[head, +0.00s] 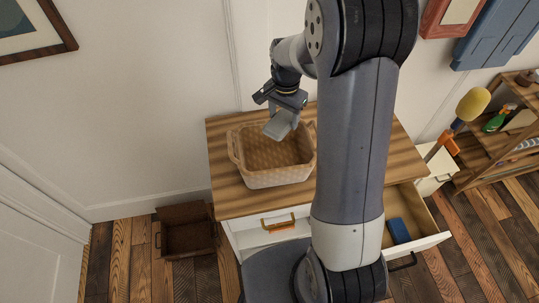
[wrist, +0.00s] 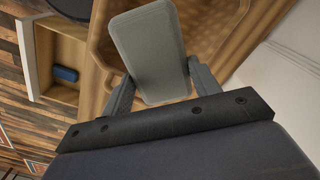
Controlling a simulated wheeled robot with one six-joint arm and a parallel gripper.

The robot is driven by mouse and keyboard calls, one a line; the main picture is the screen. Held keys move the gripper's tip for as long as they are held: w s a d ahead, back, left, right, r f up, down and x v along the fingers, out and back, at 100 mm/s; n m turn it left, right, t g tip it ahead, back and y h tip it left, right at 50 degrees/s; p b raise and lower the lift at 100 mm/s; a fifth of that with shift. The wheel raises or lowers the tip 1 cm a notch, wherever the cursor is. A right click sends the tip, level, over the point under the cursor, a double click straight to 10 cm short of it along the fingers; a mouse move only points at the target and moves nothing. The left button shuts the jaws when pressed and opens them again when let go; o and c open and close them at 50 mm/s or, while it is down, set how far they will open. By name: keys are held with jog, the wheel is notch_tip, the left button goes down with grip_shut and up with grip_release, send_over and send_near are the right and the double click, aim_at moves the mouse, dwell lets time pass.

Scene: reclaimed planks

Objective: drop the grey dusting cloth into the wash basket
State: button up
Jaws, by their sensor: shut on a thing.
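The grey dusting cloth (head: 281,125) is a flat grey piece held in my gripper (head: 286,108) in the head view. In the wrist view the grey cloth (wrist: 150,50) sits between the two fingers of my gripper (wrist: 155,80), which is shut on it. The wash basket (head: 277,178) is a tan woven basket with handles, standing on the wooden top. The cloth is above the back part of the basket. In the wrist view the basket (wrist: 232,35) lies behind and below the cloth. The part of the basket's floor that I see looks empty.
The basket stands on a wooden dresser top (head: 230,205). An open drawer (head: 420,220) at the right holds a blue item (head: 398,230). A brown box (head: 187,232) stands on the floor at left. A shelf (head: 490,150) with a green bottle is at far right.

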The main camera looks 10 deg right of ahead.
notch_tip(320, 180, down, 5)
jog(key=b, duration=0.2)
jog(key=shift+r+b, duration=0.15)
jog(key=shift+b, duration=0.2)
jog(key=o, duration=1)
jog(key=shift+r, duration=0.1)
notch_tip(320, 180, up, 11)
jog(key=shift+f+b, duration=0.15)
jog(key=shift+b, duration=0.5)
